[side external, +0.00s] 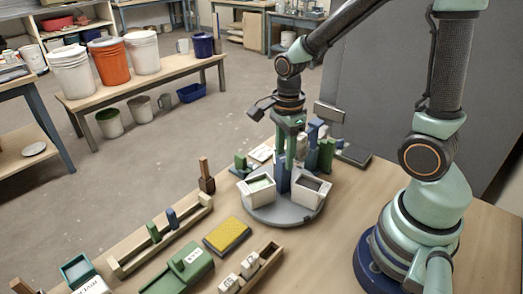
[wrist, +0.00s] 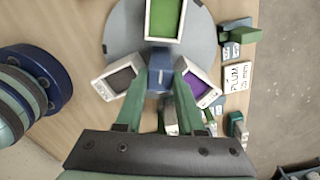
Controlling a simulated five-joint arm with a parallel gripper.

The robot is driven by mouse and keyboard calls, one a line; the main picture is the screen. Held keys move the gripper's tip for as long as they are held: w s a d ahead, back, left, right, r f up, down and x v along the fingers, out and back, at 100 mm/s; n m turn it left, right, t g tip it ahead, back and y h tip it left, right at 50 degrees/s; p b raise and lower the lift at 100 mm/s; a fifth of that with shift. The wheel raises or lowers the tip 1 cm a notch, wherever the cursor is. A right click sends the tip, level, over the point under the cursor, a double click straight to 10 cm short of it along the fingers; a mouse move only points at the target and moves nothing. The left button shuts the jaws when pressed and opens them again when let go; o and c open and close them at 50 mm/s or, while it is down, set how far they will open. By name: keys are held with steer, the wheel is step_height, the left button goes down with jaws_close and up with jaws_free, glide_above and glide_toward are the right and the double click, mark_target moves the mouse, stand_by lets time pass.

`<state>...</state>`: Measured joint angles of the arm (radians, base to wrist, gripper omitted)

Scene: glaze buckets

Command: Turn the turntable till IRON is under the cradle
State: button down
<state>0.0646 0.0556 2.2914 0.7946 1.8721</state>
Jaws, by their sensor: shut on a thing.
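The round grey turntable (side external: 282,217) stands on the bench and carries white open bins. In the wrist view the turntable (wrist: 205,42) holds a green-filled bin (wrist: 166,20), a dark grey-filled bin (wrist: 119,77) and a purple-filled bin (wrist: 203,88). My gripper (side external: 284,166) points down and is shut on the blue post (side external: 283,180) at the turntable's middle; the post also shows in the wrist view (wrist: 159,57). No IRON label is readable. I cannot surely pick out the cradle.
Green and blue blocks (side external: 326,152) crowd close behind the turntable. A PLUM card (wrist: 237,77) lies beside it. A yellow pad (side external: 227,235), a green box (side external: 180,271) and a wooden rack (side external: 160,240) occupy the front left of the bench.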

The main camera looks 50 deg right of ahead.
steer(key=shift+n, duration=0.4)
steer(key=n, duration=0.7)
steer(key=shift+n, duration=0.3)
steer(key=n, duration=0.3)
steer(key=shift+n, duration=0.4)
steer(key=n, duration=0.4)
